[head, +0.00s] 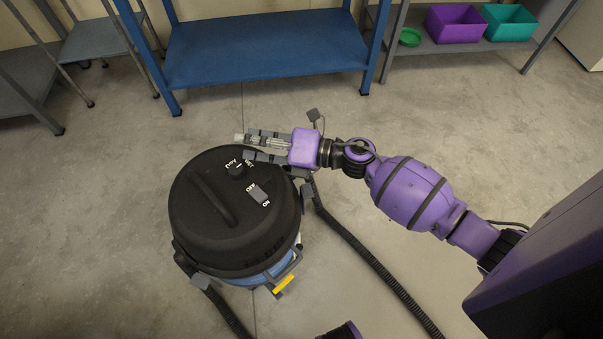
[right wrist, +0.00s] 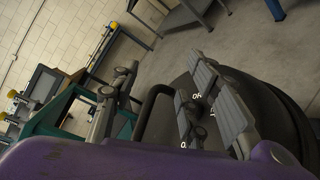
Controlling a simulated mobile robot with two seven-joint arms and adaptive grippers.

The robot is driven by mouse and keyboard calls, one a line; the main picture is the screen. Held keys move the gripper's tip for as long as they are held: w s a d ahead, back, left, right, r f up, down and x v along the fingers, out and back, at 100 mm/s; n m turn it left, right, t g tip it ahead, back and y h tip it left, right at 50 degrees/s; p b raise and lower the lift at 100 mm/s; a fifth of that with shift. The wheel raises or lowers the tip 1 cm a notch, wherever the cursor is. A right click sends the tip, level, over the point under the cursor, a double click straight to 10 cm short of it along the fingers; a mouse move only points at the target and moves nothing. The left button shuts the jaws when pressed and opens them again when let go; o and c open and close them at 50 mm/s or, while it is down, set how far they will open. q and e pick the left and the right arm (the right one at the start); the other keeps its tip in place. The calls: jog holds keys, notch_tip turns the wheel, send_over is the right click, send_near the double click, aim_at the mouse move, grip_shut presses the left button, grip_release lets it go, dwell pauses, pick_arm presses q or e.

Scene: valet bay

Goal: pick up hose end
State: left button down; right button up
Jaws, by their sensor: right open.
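A canister vacuum (head: 225,235) with a black domed lid stands on the floor in the head view. A black ribbed hose (head: 365,255) leaves its right side and runs to the lower right, out of frame. Another dark hose length (head: 228,312) runs down from a grey fitting (head: 201,281) at its lower left. I cannot tell a free hose end in either view. My right gripper (head: 245,147) is open over the far edge of the lid. In the right wrist view its fingers (right wrist: 165,75) are spread, with the lid's black handle (right wrist: 152,105) visible between them. My left gripper is not in view.
A blue shelf unit (head: 265,50) stands behind the vacuum. A grey shelf at the back right holds a purple bin (head: 455,24), a teal bin (head: 509,22) and a green dish (head: 410,37). Grey shelving (head: 98,40) is at the back left. Floor left of the vacuum is clear.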

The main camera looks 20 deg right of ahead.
jog(key=w+d+f+n+g+h+b, duration=0.1)
jog(key=w+f+n+g+b, duration=0.1)
jog(key=w+f+n+b, duration=0.25)
jog(key=w+d+f+n+g+b, duration=0.1)
jog(key=w+n+g+b, duration=0.2)
jog(key=w+n, duration=0.35)
jog(key=s+d+f+n+g+h, duration=0.5)
jog(key=d+f+n+h, duration=0.25)
jog(key=d+f, duration=0.45)
jog(key=shift+n, duration=0.45)
jog(key=b+x, duration=0.1)
jog(key=x, duration=0.1)
jog(key=b+x, duration=0.1)
jog(key=x, duration=0.1)
jog(key=b+x, duration=0.1)
jog(key=x, duration=0.1)
jog(key=shift+s, duration=0.25)
jog(key=shift+f+b, duration=0.2)
jog(key=shift+b, duration=0.1)
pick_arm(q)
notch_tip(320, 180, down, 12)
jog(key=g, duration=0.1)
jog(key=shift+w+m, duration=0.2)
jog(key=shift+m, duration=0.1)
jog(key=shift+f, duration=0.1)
pick_arm(e)
jog(key=shift+c, duration=0.5)
